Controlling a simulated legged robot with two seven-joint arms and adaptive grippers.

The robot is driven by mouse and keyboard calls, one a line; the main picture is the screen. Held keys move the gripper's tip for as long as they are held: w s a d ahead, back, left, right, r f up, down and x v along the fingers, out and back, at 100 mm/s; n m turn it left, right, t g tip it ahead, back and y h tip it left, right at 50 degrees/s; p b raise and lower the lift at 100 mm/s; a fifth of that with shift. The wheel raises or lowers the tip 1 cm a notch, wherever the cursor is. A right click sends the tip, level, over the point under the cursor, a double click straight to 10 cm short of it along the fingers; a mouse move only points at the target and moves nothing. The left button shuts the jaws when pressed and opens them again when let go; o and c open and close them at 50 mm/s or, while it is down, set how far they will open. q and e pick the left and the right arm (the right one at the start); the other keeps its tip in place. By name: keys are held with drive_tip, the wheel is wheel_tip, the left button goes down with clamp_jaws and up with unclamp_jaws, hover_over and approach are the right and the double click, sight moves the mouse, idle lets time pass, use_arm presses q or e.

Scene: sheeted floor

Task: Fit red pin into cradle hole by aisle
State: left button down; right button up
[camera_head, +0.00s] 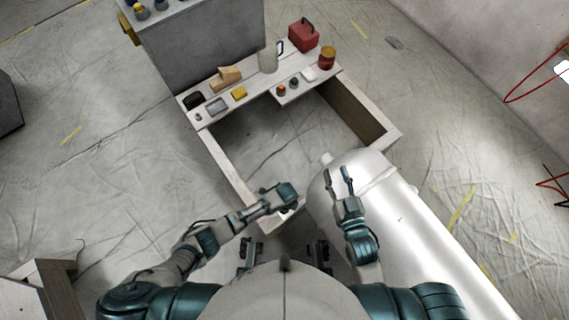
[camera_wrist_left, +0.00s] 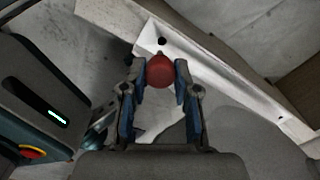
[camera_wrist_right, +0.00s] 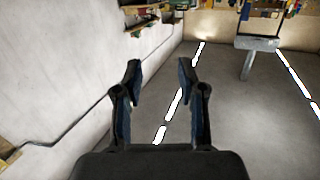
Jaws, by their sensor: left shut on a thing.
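My left gripper (camera_wrist_left: 160,70) is shut on the red pin (camera_wrist_left: 160,73), whose rounded end faces the left wrist camera. A dark round hole (camera_wrist_left: 162,41) shows just past the pin in a pale beam (camera_wrist_left: 215,82) of the cradle. The pin appears apart from the hole, but its far end is hidden. In the head view my left gripper (camera_head: 288,203) is over the near end of the cradle frame (camera_head: 223,160), and the pin cannot be made out. My right gripper (camera_head: 339,172) is open and empty beside the white tank; its spread fingers show in the right wrist view (camera_wrist_right: 159,70).
The white tank (camera_head: 430,240) lies to the right of the cradle. A shelf (camera_head: 215,122) across the far side holds several small items, a red toolbox (camera_head: 304,35) and a grey cylinder (camera_head: 268,58). A grey cabinet (camera_head: 200,45) stands behind.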

use_arm(q)
drive_tip(key=d+f+b, duration=0.1)
drive_tip(key=d+f, duration=0.1)
drive_tip(key=f, duration=0.1)
drive_tip(key=shift+f+b, duration=0.1)
drive_tip(key=shift+b, duration=0.3)
drive_tip(key=shift+a+f+b, duration=0.35)
drive_tip(key=shift+a+f, duration=0.25)
drive_tip(key=shift+a, duration=0.25)
drive_tip(key=shift+d, duration=0.75)
drive_tip(key=shift+a+f, duration=0.2)
drive_tip(key=shift+a, duration=0.7)
drive_tip(key=shift+d+f, duration=0.1)
drive_tip(key=shift+d, duration=0.3)
drive_tip(key=shift+a, duration=0.2)
drive_tip(key=shift+d, duration=0.3)
drive_tip(key=shift+a+f+b, duration=0.25)
drive_tip(key=shift+f+b, duration=0.1)
drive_tip(key=shift+f, duration=0.7)
drive_tip(key=shift+f+b, duration=0.2)
drive_tip(key=shift+b, duration=0.2)
use_arm(e)
drive_tip(key=r+t, duration=0.2)
drive_tip(key=t, duration=0.1)
drive_tip(key=d+r+t, duration=0.1)
drive_tip(key=r+t, duration=0.1)
drive_tip(key=shift+s+d+m+y, duration=0.1)
drive_tip(key=shift+s+m+y, duration=0.2)
drive_tip(key=shift+y, duration=0.1)
